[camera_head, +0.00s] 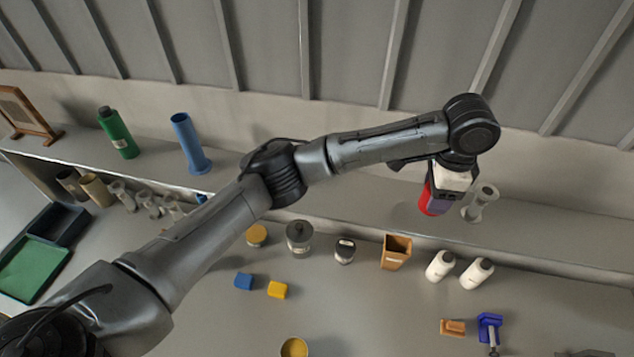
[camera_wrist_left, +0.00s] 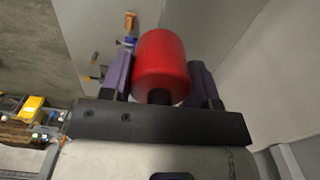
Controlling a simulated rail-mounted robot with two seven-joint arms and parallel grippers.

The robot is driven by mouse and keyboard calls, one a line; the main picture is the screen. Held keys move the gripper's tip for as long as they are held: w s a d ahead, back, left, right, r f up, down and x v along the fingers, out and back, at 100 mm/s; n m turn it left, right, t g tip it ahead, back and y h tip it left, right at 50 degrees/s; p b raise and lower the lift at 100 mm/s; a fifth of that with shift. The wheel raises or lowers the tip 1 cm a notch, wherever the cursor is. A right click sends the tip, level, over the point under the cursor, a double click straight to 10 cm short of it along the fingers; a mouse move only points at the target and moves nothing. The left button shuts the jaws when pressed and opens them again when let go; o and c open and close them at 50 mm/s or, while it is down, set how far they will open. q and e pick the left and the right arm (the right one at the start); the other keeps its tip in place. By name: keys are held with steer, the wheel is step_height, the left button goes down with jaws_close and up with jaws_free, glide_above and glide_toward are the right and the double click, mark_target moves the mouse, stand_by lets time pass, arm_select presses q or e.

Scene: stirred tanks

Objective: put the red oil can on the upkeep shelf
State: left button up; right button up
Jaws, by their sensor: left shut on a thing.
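The red oil can (camera_head: 428,203) is in my left gripper (camera_head: 437,202), over the right part of the raised shelf (camera_head: 340,199) along the wall. In the left wrist view the red can (camera_wrist_left: 161,66) sits between the two purple fingers of the left gripper (camera_wrist_left: 161,80), which is shut on it. Whether the can's base touches the shelf cannot be told. Much of the can is hidden by the gripper in the head view. My right gripper does not show.
A grey spool-shaped piece (camera_head: 481,203) stands on the shelf close to the gripper's right. A green bottle (camera_head: 117,132) and a blue cylinder (camera_head: 189,143) stand on its left part. Below are a brown bin (camera_head: 396,252) and white bottles (camera_head: 440,265).

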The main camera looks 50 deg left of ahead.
arm_select(q)
steer(key=m, duration=0.2)
steer(key=a+m, duration=0.1)
steer(key=shift+w+a+m, duration=0.2)
steer(key=shift+w+m, duration=0.15)
steer(key=shift+m, duration=0.05)
steer(key=m, duration=0.2)
steer(key=a+m, duration=0.1)
steer(key=m, duration=0.1)
steer(key=shift+w+f+m, duration=0.1)
steer(key=shift+m, duration=0.8)
steer(key=a+f+p, duration=0.1)
steer(key=a+f, duration=0.1)
steer(key=a, duration=0.2)
steer(key=a+f+p, duration=0.1)
steer(key=a+f, duration=0.1)
steer(key=a, duration=0.1)
steer(key=a+f+p, duration=0.1)
steer(key=a+f, duration=0.2)
steer(key=a, duration=0.1)
steer(key=shift+w+a, duration=0.25)
steer(key=shift+a, duration=0.05)
step_height(320, 180, down, 3)
steer(key=shift+f+p, duration=0.1)
steer(key=shift+p, duration=0.85)
steer(key=shift+f, duration=0.4)
steer(key=shift+f, duration=0.1)
